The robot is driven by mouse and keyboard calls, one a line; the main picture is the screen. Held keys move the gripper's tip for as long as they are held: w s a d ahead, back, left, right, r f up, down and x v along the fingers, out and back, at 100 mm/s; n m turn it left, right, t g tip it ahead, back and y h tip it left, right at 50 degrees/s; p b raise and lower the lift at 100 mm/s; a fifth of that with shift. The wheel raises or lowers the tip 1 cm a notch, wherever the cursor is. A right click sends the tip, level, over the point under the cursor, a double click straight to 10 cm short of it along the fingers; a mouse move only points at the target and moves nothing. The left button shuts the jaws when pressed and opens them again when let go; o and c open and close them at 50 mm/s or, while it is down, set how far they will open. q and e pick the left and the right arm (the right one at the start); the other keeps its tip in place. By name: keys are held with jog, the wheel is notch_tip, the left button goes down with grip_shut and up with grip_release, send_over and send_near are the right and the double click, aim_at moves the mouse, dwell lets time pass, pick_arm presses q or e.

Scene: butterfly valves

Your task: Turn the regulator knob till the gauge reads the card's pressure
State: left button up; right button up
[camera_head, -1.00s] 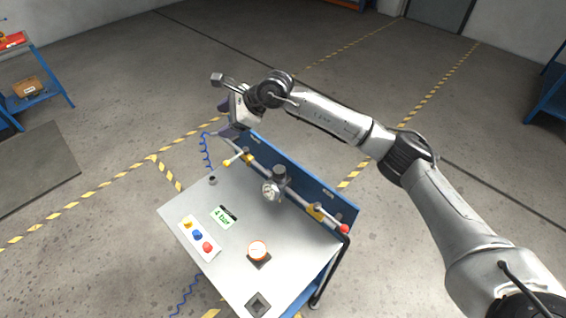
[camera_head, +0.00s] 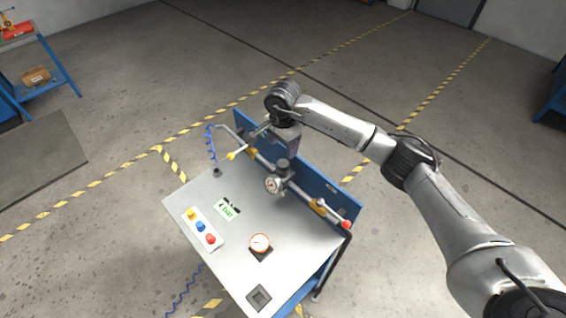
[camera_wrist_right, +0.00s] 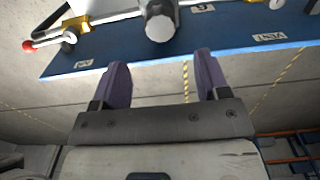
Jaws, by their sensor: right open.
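The regulator (camera_head: 283,166) sits on the pipe at the back of the bench, with its grey knob on top; the round knob end (camera_wrist_right: 160,27) shows in the right wrist view. The small round gauge (camera_head: 273,186) is on the regulator's front; its reading is too small to tell. The white card (camera_head: 226,209) lies on the bench with green lettering that reads "4 bar". My right gripper (camera_wrist_right: 162,82) is open and empty, its purple fingers apart, short of the knob. In the head view it is above and behind the regulator, fingertips not clearly seen. My left gripper is out of view.

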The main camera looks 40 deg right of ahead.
aim_at(283, 163)
notch_tip(283, 163, down, 9)
jog(key=shift+f+p, duration=0.1)
jog(key=shift+p, duration=0.45)
jog(key=shift+c, duration=0.4)
jog(key=c, duration=0.9)
jog(key=shift+o, duration=0.2)
